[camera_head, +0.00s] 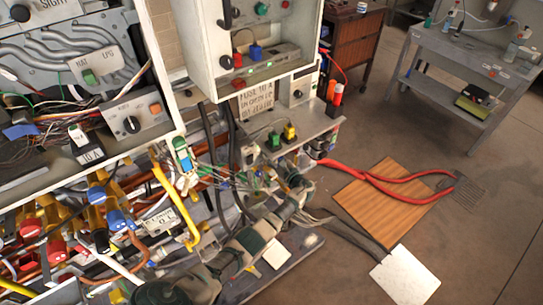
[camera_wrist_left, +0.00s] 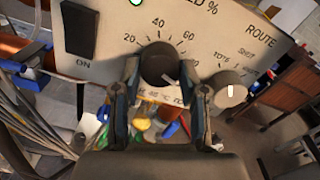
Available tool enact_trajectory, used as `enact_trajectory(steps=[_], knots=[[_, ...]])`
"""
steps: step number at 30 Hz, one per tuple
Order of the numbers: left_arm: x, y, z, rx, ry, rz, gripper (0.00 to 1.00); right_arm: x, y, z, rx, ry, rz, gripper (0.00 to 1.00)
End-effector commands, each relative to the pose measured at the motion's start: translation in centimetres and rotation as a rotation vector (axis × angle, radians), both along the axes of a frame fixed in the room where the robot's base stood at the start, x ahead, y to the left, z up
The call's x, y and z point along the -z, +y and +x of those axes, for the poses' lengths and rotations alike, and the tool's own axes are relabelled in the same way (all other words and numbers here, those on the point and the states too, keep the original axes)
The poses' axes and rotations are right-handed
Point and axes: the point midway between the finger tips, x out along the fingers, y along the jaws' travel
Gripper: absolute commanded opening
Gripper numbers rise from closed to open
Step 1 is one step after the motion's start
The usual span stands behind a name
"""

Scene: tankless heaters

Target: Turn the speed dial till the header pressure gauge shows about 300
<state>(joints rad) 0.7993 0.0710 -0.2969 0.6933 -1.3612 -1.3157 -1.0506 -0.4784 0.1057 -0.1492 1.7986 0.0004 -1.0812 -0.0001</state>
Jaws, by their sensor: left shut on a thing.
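The speed dial (camera_wrist_left: 158,62) is a black round knob on a cream panel (camera_wrist_left: 225,50) in the left wrist view. A printed scale with 20, 40 and 60 arcs over it, under lettering ending in "D %". My left gripper (camera_wrist_left: 160,76) has one finger on each side of the knob and is shut on it. A pale streak shows at the knob's lower right, but I cannot read the setting surely. In the head view my left gripper (camera_head: 287,172) is at the front of a bench unit, its fingertips hard to make out. I cannot pick out the header pressure gauge. My right gripper is not in view.
A grey ROUTE knob (camera_wrist_left: 230,90) sits close to the right finger. A black ON switch (camera_wrist_left: 79,28) is at the panel's left. Hoses and cables crowd around my arm in the head view. A wooden board (camera_head: 388,200) and red hose lie on the floor at right.

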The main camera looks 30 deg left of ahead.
Motion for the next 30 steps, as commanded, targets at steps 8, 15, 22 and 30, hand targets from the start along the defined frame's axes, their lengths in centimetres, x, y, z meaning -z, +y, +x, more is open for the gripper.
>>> enact_trajectory(steps=[8,15,22,30], knots=[[0.8,-0.2,-0.2,0.004,0.013,-0.008,0.08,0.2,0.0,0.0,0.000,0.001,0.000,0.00],[0.6,-0.1,-0.2,0.002,0.010,-0.005,0.68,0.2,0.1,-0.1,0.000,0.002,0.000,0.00],[0.2,0.0,-0.2,0.000,0.003,-0.003,0.68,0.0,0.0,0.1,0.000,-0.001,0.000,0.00],[0.3,-3.1,-1.3,0.003,0.003,-0.005,0.68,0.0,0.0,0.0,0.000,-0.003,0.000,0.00]])
